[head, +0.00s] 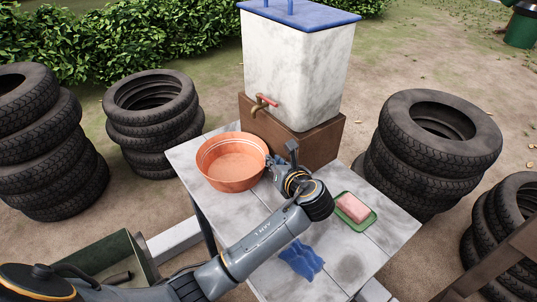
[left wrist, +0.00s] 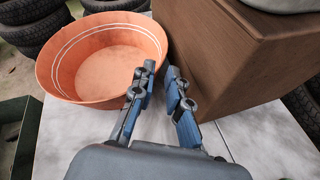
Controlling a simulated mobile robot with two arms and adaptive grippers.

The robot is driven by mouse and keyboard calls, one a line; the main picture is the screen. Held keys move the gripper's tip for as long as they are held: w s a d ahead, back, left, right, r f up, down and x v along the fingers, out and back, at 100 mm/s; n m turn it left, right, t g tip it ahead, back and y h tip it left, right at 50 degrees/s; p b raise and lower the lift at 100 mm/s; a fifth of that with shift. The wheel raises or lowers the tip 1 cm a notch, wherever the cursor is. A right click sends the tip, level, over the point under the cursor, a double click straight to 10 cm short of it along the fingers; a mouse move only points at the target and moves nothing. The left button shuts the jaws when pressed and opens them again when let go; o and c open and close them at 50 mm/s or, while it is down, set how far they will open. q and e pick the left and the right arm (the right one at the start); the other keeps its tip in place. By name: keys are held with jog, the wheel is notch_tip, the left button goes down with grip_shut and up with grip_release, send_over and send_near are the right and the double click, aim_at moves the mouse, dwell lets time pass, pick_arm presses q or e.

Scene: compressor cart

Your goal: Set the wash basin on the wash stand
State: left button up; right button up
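The orange wash basin (head: 231,162) stands upright on the left back part of the wash stand's pale tiled top (head: 203,208). It also shows in the left wrist view (left wrist: 105,65), with two white lines around its inside. My left gripper (head: 279,163) is just right of the basin, low over the top. In the left wrist view my left gripper (left wrist: 161,68) has its fingers a narrow gap apart, beside the basin's near right wall. The left finger covers part of that wall; I cannot tell whether it touches. My right gripper is not in view.
A white water tank (head: 298,75) with a tap stands on a brown block (head: 318,145) behind my gripper. A soap on a green dish (head: 356,211) and a blue cloth (head: 301,260) lie on the top. Tyre stacks (head: 433,140) surround the stand.

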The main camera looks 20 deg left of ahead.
pick_arm(q)
jog(key=shift+v, duration=1.65)
